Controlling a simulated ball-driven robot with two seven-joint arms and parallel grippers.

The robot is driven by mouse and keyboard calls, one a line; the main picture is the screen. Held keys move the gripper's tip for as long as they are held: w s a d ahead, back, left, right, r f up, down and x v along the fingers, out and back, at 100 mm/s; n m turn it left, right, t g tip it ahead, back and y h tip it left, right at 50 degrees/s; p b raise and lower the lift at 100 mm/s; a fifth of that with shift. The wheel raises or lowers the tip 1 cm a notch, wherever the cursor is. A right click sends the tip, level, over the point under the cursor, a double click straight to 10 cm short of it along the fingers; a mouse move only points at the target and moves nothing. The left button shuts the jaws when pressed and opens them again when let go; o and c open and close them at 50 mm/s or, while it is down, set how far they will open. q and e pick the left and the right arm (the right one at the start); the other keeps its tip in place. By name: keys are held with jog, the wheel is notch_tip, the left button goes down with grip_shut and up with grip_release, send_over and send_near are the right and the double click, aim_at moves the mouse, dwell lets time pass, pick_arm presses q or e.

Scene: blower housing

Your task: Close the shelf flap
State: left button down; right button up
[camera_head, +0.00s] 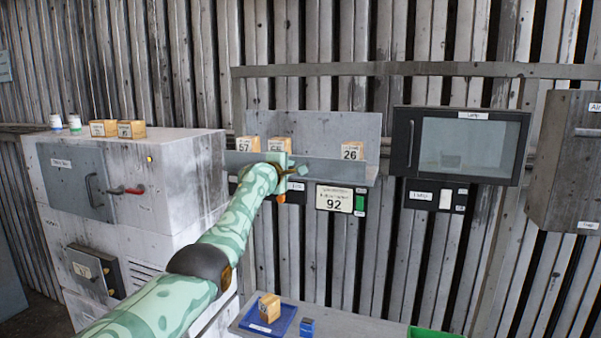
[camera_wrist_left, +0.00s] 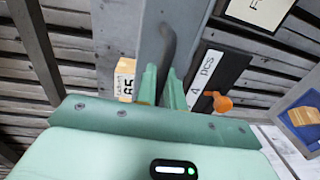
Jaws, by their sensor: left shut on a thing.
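The grey wall shelf has a tall back panel (camera_head: 335,128) and a low front flap (camera_head: 335,171) along its front edge. Numbered wooden boxes stand behind the flap, including box 57 (camera_head: 243,145) and box 26 (camera_head: 352,151). My left gripper (camera_head: 285,170) is at the flap's left-middle part. In the left wrist view its fingers (camera_wrist_left: 168,92) are shut on a dark curved handle (camera_wrist_left: 168,45) in front of the grey flap. A wooden box marked 65 (camera_wrist_left: 125,75) shows beside it. The flap's hinge cannot be made out. My right gripper is out of view.
A glass-front cabinet (camera_head: 463,145) and a grey box (camera_head: 575,160) are to the right, a white cabinet (camera_head: 165,185) to the left. A blue tray (camera_head: 284,319) holds a wooden box below.

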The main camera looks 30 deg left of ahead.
pick_arm(q)
jog(key=shift+w+r+g+h, duration=0.15)
jog(key=shift+r+g+h, duration=0.15)
jog(key=shift+w+p, duration=0.1)
jog(key=shift+p, duration=0.3)
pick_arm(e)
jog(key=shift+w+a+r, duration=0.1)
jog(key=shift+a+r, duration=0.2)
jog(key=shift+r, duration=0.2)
pick_arm(q)
jog(key=shift+g, duration=0.3)
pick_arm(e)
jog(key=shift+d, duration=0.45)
pick_arm(q)
jog(key=c, duration=1.6)
grip_release()
jog(key=shift+w+f, duration=0.1)
jog(key=shift+w, duration=0.05)
